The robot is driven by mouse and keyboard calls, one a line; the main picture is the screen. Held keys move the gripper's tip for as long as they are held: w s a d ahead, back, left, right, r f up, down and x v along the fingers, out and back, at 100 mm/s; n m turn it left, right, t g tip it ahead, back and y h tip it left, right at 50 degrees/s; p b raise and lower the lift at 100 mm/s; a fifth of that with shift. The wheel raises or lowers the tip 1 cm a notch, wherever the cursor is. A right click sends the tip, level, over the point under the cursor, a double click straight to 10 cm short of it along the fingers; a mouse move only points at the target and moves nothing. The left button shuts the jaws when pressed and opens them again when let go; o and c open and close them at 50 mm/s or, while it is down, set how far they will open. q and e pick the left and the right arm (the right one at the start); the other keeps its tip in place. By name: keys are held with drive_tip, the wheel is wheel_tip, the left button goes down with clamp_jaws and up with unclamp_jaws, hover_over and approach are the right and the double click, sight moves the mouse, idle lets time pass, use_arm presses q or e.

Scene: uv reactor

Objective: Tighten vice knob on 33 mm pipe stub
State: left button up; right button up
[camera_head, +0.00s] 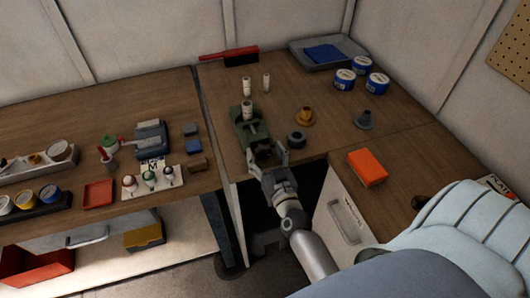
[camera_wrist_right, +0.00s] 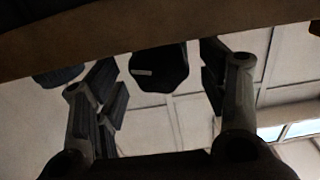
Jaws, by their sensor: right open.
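The green vice (camera_head: 250,136) stands at the front edge of the bench, with a pale pipe stub (camera_head: 247,108) upright at its top. My right gripper (camera_head: 268,156) is just in front of the vice at the bench edge, fingers spread. In the right wrist view, a dark, many-sided knob (camera_wrist_right: 158,70) with a short light mark shows between the two open fingers. There are gaps on both sides of it, and I cannot tell how deep it sits between them. In the head view the knob is hidden or too small to tell. My left gripper is not in view.
Two pale stubs (camera_head: 266,82) stand behind the vice. A dark ring (camera_head: 296,140), brass flanged part (camera_head: 304,117) and grey flanged part (camera_head: 364,120) are to its right. An orange block (camera_head: 367,167) lies at the right. The bench edge (camera_wrist_right: 90,53) crosses the wrist view.

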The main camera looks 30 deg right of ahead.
drive_tip(key=shift+w, duration=0.15)
drive_tip(key=shift+c, duration=1)
drive_tip(key=c, duration=0.8)
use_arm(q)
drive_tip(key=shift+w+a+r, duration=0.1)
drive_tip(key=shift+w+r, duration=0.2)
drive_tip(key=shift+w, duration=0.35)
use_arm(e)
drive_tip(key=shift+m, duration=0.7)
drive_tip(key=o, duration=1)
drive_tip(key=v, duration=1.2)
